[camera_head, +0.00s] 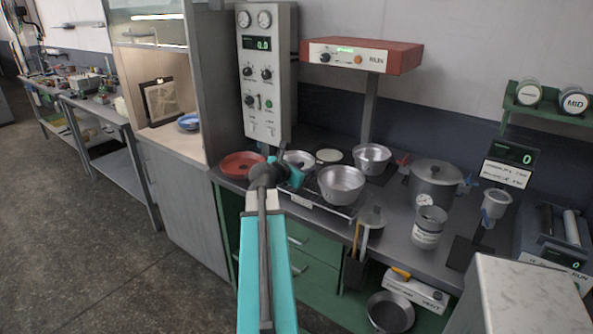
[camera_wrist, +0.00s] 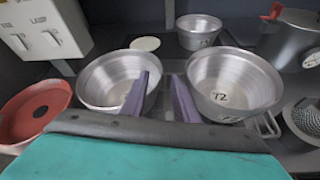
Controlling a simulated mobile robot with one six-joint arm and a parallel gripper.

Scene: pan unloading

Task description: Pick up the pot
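Several silver open pots stand on the bench, and I cannot tell which is the task's pot. One pot (camera_head: 341,186) is right of my gripper (camera_head: 288,178); it appears in the wrist view (camera_wrist: 240,95) with a mark reading like "72". Another (camera_head: 298,156) is partly hidden behind my gripper; the wrist view shows it at left (camera_wrist: 100,88). A third (camera_head: 371,158) stands farther back. A larger grey lidded pot (camera_head: 436,182) stands to the right. In the wrist view my gripper (camera_wrist: 160,88) is open, its purple fingers spread with nothing visible between them. Contact with either pot cannot be told.
A red dish (camera_head: 240,165) is at the bench's left end, below a control box (camera_head: 266,80). A red-topped stand (camera_head: 365,56) overhangs the back. A labelled can (camera_head: 429,228) and a scale (camera_head: 508,165) are at right. A pale cabinet (camera_head: 525,290) fills the near right corner.

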